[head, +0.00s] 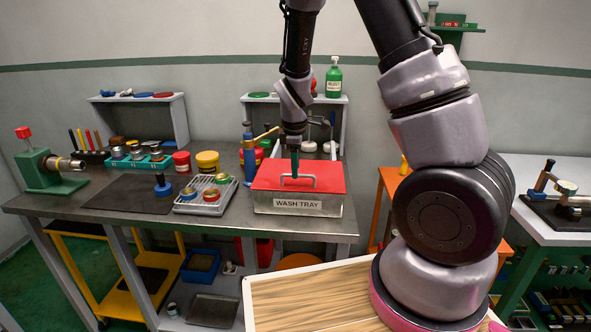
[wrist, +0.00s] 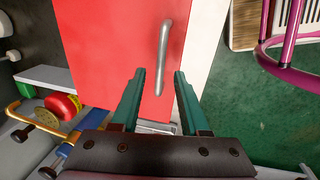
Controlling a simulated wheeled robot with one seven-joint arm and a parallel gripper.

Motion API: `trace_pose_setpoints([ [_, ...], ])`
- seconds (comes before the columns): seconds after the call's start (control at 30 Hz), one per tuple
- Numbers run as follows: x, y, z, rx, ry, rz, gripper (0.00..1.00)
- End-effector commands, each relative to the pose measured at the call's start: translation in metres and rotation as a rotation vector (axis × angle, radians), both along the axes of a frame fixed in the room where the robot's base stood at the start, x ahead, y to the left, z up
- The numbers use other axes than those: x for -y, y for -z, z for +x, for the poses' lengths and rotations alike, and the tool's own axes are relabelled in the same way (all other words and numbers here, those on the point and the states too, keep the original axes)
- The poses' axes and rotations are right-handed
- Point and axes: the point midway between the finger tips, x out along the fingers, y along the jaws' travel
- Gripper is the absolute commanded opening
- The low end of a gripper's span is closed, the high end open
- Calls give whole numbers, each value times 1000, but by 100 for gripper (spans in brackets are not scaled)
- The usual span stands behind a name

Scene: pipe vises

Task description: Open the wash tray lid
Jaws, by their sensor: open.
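The wash tray (head: 295,204) is a metal box with a "WASH TRAY" label on its front, standing at the right end of the metal bench. Its red lid (head: 325,172) lies flat and closed on top. A grey bar handle (head: 299,187) is fixed on the lid; it also shows in the wrist view (wrist: 164,55). My gripper (head: 294,172) points down over the lid, close to the handle.
A rack of jars (head: 205,197) stands left of the tray. Blue and yellow tools (head: 248,150) and a shelf unit with a green bottle (head: 334,80) are behind it. A green vise (head: 45,165) is at the far left. The dark mat's middle is mostly clear.

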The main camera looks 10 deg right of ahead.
Motion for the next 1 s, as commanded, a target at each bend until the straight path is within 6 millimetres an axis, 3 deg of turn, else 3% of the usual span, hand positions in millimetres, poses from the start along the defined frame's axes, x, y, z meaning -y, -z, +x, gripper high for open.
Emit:
trace_pose_setpoints([
  [0.17, 1, 12, 2, 0, 0, 0, 45],
  [0.43, 1, 12, 2, 0, 0, 0, 45],
  [0.53, 1, 12, 2, 0, 0, 0, 6],
  [0.57, 1, 12, 2, 0, 0, 0, 0],
  [1.0, 1, 12, 2, 0, 0, 0, 0],
])
